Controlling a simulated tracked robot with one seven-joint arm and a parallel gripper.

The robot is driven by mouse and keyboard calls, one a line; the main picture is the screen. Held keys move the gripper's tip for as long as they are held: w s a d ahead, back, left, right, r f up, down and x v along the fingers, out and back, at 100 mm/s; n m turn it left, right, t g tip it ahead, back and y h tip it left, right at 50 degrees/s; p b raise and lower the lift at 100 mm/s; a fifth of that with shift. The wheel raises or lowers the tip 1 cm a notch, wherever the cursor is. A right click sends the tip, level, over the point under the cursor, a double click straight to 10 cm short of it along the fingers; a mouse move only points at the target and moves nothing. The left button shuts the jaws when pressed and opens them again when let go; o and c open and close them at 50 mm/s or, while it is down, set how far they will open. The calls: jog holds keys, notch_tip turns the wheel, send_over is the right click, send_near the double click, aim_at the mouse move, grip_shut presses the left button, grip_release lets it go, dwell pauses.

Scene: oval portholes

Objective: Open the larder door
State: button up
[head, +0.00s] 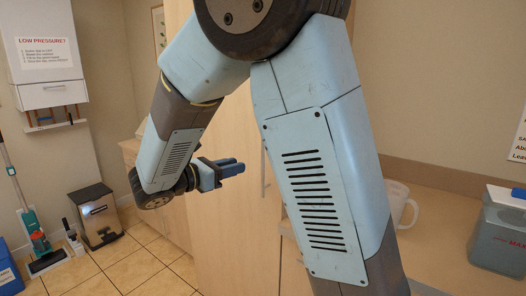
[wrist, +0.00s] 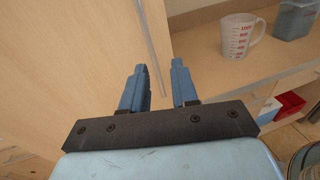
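The larder door is a tall pale-wood panel (head: 232,235), standing left of the worktop; it also fills the left of the wrist view (wrist: 65,50). It looks closed, but my arm hides much of it in the head view. A thin vertical bar handle (wrist: 151,45) runs near its right edge. A short piece of the handle (head: 264,172) shows beside my arm. My gripper (head: 240,168) is level with the handle, fingertips pointing towards it. In the wrist view the blue fingers (wrist: 158,72) are apart, with the bar's lower end appearing in the gap. Contact is not clear.
A worktop (head: 445,225) lies to the right, with a measuring jug (wrist: 237,36) and a grey box (head: 497,235). Below it, a red bin (wrist: 290,104) sits on a shelf. A steel pedal bin (head: 97,215) stands far left. The tiled floor (head: 130,265) is clear before the door.

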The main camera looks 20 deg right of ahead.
aim_at(262, 153)
jog(key=shift+n+t+h, duration=0.3)
jog(key=shift+n+t, duration=0.1)
jog(key=x, duration=0.4)
jog(key=w+x, duration=0.1)
jog(key=x, duration=0.7)
jog(key=shift+w+r, duration=0.1)
jog(key=shift+w, duration=0.3)
jog(key=shift+c, duration=0.3)
grip_shut()
